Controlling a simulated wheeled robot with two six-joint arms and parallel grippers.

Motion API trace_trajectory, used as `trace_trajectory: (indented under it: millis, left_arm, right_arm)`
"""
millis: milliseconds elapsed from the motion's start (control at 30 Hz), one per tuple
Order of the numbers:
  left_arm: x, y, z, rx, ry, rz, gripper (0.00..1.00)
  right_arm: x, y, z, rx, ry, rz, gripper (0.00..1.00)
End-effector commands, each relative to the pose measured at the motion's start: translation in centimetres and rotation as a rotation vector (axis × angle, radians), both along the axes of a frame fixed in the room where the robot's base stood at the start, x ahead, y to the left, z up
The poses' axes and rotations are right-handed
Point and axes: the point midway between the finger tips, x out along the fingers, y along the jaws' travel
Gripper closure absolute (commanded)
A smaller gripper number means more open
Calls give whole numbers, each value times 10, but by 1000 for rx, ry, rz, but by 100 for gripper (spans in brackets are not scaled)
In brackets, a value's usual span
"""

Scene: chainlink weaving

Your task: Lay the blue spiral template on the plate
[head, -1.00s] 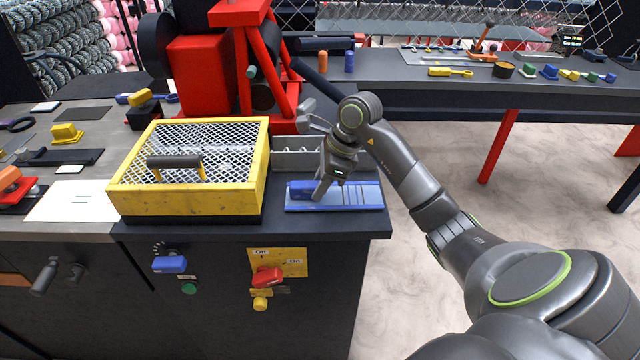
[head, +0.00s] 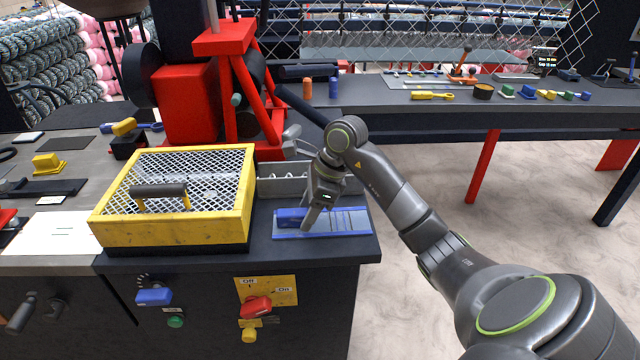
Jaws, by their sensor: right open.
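The blue spiral template (head: 350,222) appears to be the flat, light-blue grooved piece with a darker blue block (head: 289,215) at its left end. It lies flat near the right front corner of the dark bench top. My right gripper (head: 309,222) points down over its left part, beside the dark blue block. Its jaws are open, and its fingers hide part of the template. I cannot tell whether they touch it. I cannot tell which surface is the plate; a pale flat sheet (head: 48,236) lies at the far left. My left gripper is not in view.
A yellow mesh guard (head: 175,235) with a dark handle stands just left of the template. A grey metal tray (head: 283,178) is behind it, and a red frame machine (head: 190,100) farther back. The bench's right edge is close by. Another bench (head: 420,118) runs behind.

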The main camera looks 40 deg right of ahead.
Motion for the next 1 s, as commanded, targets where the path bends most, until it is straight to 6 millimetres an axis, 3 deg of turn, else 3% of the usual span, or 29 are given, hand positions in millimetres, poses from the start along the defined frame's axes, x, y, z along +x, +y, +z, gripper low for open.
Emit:
trace_trajectory:
  millis: [167, 500, 700, 1000]
  left_arm:
    - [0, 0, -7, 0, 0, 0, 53]
    - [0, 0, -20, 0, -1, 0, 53]
    - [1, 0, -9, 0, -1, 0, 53]
    - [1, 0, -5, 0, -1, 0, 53]
  right_arm:
    - [-5, -12, 29, -7, -5, -2, 48]
    - [-22, -38, 105, -6, -6, -2, 48]
    - [-30, -49, 142, -2, -1, -2, 48]
    - [-33, -54, 154, 0, 0, 0, 48]
